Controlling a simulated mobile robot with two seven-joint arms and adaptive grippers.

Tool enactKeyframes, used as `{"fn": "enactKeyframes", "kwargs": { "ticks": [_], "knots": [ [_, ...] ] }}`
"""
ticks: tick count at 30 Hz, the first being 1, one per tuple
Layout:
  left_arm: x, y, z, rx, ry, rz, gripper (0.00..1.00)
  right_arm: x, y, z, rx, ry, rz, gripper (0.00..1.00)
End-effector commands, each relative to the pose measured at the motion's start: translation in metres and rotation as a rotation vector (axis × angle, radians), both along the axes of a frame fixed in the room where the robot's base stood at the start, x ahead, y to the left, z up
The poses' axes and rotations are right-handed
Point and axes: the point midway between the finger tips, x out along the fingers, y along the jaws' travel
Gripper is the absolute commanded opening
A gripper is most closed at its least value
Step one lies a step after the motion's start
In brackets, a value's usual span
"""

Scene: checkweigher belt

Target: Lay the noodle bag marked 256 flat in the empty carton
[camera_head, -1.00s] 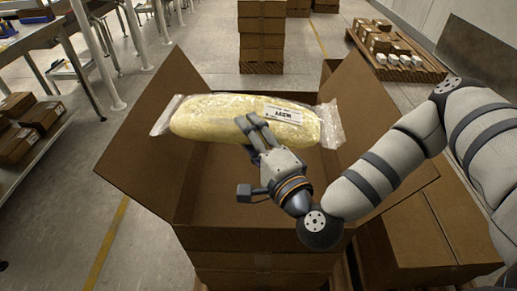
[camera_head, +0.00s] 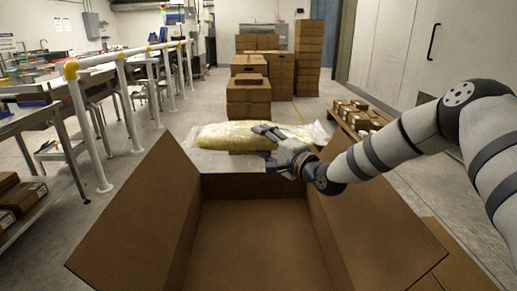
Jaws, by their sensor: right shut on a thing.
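The noodle bag (camera_head: 225,137) is a long yellow pack in clear plastic, held level in the air at the far end of the open carton (camera_head: 255,235). My right gripper (camera_head: 265,131) is shut on the noodle bag near its middle, coming from the right. The bag's marking cannot be read now. The carton's inside is empty, its bare brown floor shows, and its side flaps stand spread outward. My left gripper is not in view.
Stacked cartons (camera_head: 249,97) stand behind the bag. A pallet of small boxes (camera_head: 357,115) is at the right. White railings (camera_head: 90,125) and steel tables run along the left. Grey floor lies between.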

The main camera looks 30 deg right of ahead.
Motion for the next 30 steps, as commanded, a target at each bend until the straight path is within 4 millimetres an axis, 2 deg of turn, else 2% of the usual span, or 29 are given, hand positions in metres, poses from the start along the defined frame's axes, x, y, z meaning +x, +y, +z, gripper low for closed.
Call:
{"fn": "enactKeyframes", "kwargs": {
  "ticks": [1, 4, 30],
  "knots": [
    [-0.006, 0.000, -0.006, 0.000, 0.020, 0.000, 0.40, 0.001, 0.000, -0.013, 0.000, 0.004, 0.000, 0.00],
    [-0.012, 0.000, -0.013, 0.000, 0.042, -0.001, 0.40, 0.001, 0.000, -0.029, 0.000, 0.005, 0.000, 0.00],
    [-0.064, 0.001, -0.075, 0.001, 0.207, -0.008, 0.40, 0.000, 0.001, -0.152, 0.001, 0.001, 0.000, 0.00]
  ]
}}
